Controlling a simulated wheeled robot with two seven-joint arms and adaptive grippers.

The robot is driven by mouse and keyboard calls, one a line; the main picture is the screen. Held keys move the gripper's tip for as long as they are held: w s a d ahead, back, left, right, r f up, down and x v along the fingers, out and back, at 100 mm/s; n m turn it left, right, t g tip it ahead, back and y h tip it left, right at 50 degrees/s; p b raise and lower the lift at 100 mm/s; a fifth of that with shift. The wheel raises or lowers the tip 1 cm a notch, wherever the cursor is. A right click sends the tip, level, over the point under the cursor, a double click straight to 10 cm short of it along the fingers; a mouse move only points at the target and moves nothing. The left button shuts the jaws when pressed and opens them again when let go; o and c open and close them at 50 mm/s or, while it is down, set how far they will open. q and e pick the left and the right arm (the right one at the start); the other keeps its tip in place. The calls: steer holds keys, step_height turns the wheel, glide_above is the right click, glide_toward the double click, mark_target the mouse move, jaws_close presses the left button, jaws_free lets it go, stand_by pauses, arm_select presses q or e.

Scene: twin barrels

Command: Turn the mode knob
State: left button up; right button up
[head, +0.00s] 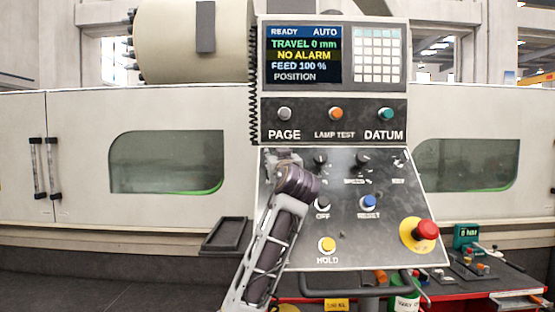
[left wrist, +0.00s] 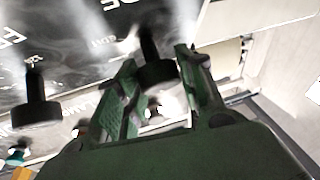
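The control panel (head: 378,225) has a row of black knobs along its upper part, including one left of centre (head: 320,160) and one further right (head: 362,158). Their small labels are too blurred to read, so I cannot tell which is the mode knob. My left gripper (head: 281,164) is at the panel's upper left corner. In the left wrist view its green fingers (left wrist: 157,60) are apart, with a black knob (left wrist: 153,72) between them; I cannot tell whether they touch it. Another black knob (left wrist: 36,110) stands clear to the left. My right gripper is not in view.
The screen (head: 300,55) reads READY, AUTO. A red emergency button (head: 425,230) is at the panel's lower right, a yellow HOLD button (head: 327,244) below and a blue RESET button (head: 369,202) in the middle. A black tray (head: 224,234) sits left of the panel.

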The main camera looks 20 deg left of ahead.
arm_select(q)
steer(key=shift+o, duration=1.4)
steer(key=shift+a, duration=0.1)
steer(key=shift+v, duration=0.75)
steer(key=v, duration=1)
steer(key=shift+s, duration=0.3)
steer(key=shift+f, duration=0.1)
